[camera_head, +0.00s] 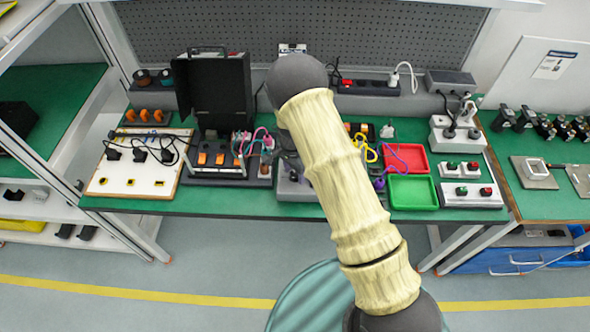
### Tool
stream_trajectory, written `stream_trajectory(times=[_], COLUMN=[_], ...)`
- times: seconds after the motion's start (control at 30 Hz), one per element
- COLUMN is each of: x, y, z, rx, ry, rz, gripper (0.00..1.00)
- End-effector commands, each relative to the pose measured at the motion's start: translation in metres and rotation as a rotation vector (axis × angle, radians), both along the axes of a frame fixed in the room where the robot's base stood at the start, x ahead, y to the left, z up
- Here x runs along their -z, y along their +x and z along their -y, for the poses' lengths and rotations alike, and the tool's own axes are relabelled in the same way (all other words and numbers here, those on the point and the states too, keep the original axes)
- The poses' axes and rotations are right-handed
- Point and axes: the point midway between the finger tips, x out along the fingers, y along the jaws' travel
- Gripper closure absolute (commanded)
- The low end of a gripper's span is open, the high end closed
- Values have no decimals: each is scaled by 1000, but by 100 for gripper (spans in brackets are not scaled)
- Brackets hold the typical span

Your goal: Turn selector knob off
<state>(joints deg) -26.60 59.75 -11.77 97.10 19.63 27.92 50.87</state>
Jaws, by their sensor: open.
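I cannot pick out the selector knob with certainty. A grey box (293,188) on the green bench is partly hidden behind my arm, and its top is not clear. Two pale control boxes stand at the bench's right: the front one (455,199) and the one behind it (445,175) carry small green and red buttons. My cream-sleeved arm crosses the middle of the view and reaches over the bench.
A red tray (406,150) and a green tray (411,205) lie right of my arm. An open black case (215,90) with cables and a white socket board (135,188) are at left. A shelf rack (75,130) borders the left. The floor in front is clear.

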Motion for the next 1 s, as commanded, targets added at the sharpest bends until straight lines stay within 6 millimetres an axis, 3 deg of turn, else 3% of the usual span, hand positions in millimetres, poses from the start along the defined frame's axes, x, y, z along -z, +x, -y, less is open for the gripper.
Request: stream_trajectory(times=[0.2,0.43,1.0], x=[0,0,1], y=[0,0,0], z=[0,0,-1], rx=[0,0,-113], ry=[1,1,2], rz=[1,1,1], gripper=[48,92,93])
